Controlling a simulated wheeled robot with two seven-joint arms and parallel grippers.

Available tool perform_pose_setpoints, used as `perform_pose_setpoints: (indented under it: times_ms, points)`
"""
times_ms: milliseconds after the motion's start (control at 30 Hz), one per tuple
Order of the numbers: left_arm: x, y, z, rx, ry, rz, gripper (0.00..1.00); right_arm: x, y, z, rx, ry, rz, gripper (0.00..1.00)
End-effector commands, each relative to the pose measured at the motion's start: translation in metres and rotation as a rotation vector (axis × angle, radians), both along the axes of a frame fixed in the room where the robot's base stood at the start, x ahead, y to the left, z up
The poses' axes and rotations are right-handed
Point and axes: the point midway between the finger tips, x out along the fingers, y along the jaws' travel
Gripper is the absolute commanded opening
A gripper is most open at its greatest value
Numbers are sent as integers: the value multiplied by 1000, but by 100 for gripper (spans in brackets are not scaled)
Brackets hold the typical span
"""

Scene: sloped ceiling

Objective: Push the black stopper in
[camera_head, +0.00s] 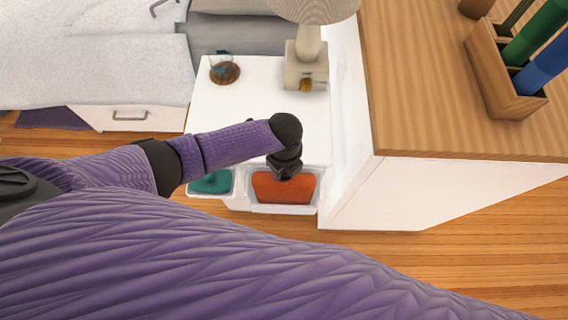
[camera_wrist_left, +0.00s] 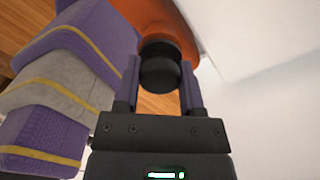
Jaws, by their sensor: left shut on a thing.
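The black stopper (camera_wrist_left: 160,68) is a dark, rounded plug between the fingers of my left gripper (camera_wrist_left: 161,80) in the left wrist view. The fingers are shut on its sides. Its far end meets a smooth orange body (camera_wrist_left: 182,25); how deep it sits there I cannot tell. In the head view my left gripper (camera_head: 285,170) points down over an orange thing (camera_head: 283,189) in a white bin at the front of the white bedside table (camera_head: 225,113). The stopper cannot be made out apart from the dark gripper there. My right gripper is not in view.
A teal thing (camera_head: 212,182) sits in the left bin. A lamp (camera_head: 307,65) and a small brown-based object (camera_head: 224,70) stand on the bedside table. A wooden-topped cabinet (camera_head: 430,100) rises close on the right. Purple and grey banded bundles (camera_wrist_left: 60,100) lie left in the wrist view.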

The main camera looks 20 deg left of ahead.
Motion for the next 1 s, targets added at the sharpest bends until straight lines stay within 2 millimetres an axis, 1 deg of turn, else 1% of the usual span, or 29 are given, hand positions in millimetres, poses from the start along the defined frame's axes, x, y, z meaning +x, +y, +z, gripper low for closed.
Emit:
perform_pose_setpoints:
  times_ms: [367,633,867,900,967,1000]
  points:
    - [0,0,-1,0,0,0,0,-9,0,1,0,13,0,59]
    - [0,0,-4,0,0,0,0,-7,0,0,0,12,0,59]
    - [0,0,-4,0,0,0,0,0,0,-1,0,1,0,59]
    - [0,0,-4,0,0,0,59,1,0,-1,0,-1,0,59]
    - [0,0,-4,0,0,0,71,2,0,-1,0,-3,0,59]
    - [0,0,-4,0,0,0,80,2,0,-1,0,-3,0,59]
